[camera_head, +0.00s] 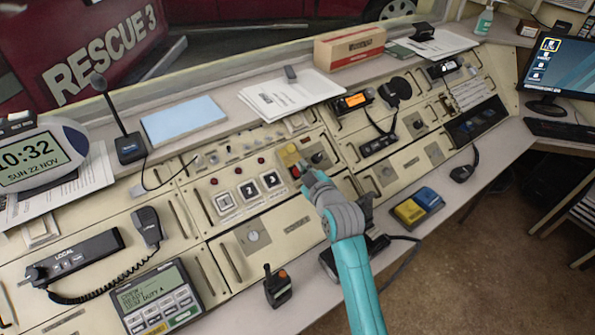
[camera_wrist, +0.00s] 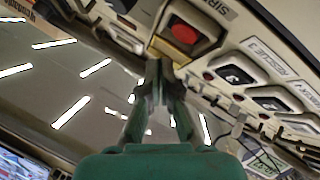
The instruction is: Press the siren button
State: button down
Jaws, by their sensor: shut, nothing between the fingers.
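In the head view, a small red spot (camera_head: 296,171) shows on a yellow box (camera_head: 289,156) on the console panel, right at my gripper. My gripper (camera_wrist: 158,70) is shut and empty, its fingertips together just below the button's base in the wrist view. In the head view my gripper (camera_head: 307,178) reaches up to the panel and partly hides the area around the button. I cannot tell whether the fingertips touch it.
Numbered buttons (camera_head: 249,190) sit left of my gripper. A dark knob (camera_head: 318,157) is close on its right. A microphone (camera_head: 118,120) stands at the back left.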

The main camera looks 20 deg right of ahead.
jog(key=shift+w+a+f, duration=0.2)
jog(key=shift+w+f, duration=0.3)
jog(key=shift+f, duration=0.3)
jog(key=shift+f, duration=0.15)
dwell(0.9)
jog(key=shift+w+f, duration=0.2)
jog(key=shift+w+a+f, duration=0.15)
jog(key=shift+w+f, duration=0.1)
jog(key=shift+f, duration=0.3)
dwell(1.1)
jog(key=shift+r, duration=0.1)
jog(key=shift+s+d+r, duration=0.2)
jog(key=shift+s+r, duration=0.25)
jog(key=shift+r, duration=0.25)
jog(key=shift+s+d+r, duration=0.15)
jog(key=shift+s+r, duration=0.3)
jog(key=shift+r, duration=0.25)
jog(key=shift+s+d+r, duration=0.1)
jog(key=shift+s+r, duration=0.3)
jog(key=shift+r, duration=0.35)
jog(key=shift+s+d+r, duration=0.15)
jog(key=shift+s+r, duration=0.3)
jog(key=shift+r, duration=0.25)
